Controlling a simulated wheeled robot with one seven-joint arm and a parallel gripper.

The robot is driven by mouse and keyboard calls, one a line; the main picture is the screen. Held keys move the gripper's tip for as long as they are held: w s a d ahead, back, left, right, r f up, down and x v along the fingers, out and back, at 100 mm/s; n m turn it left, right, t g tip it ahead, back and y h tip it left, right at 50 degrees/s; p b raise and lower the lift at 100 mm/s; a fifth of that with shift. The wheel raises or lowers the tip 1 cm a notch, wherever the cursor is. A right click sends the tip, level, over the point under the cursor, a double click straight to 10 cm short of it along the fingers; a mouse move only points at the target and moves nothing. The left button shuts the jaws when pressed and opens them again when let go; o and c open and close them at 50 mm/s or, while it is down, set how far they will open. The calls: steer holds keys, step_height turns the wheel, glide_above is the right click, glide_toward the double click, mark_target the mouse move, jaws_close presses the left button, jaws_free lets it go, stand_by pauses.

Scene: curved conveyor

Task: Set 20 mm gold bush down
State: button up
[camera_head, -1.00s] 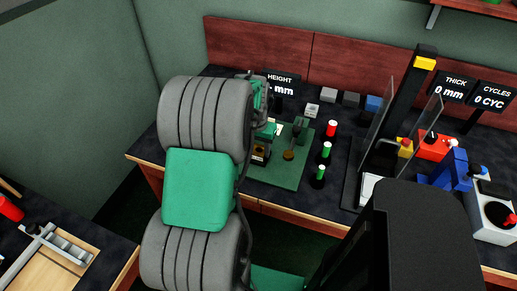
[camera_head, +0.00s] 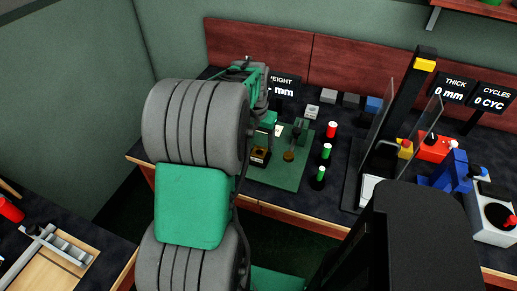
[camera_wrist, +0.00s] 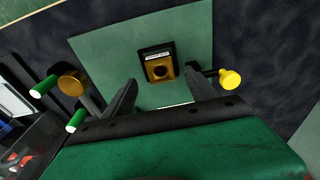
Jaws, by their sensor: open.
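A gold piece with a dark round hole (camera_wrist: 160,69) sits in a black labelled holder (camera_wrist: 155,50) on the green plate (camera_wrist: 100,52). I cannot tell whether this gold part is the bush or the holder's own seat. In the head view the same holder (camera_head: 259,157) shows just right of my arm. My gripper (camera_wrist: 161,79) is open, with its fingers apart on either side of the holder in the wrist view. In the head view my arm hides much of the gripper.
A stand with a brown-gold disc (camera_wrist: 72,83) is left of my fingers. A yellow knob-like part (camera_wrist: 230,79) is by the right finger. One red (camera_head: 331,130) and two green-topped pins (camera_head: 326,151) stand right of the plate. A clear-guarded black press (camera_head: 407,110) stands farther right.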

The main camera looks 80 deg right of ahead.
mark_target(257, 156)
step_height(257, 156, up, 7)
steer(key=w+a+n+t, duration=0.1)
steer(key=w+a+n, duration=0.8)
steer(key=w+a, duration=1.2)
steer(key=w+a+f+n+t+y, duration=0.1)
steer(key=a+n, duration=0.9)
steer(key=a, duration=1.6)
steer(key=shift+w+f+t, duration=0.4)
steer(key=shift+f, duration=0.2)
steer(key=shift+d, duration=0.15)
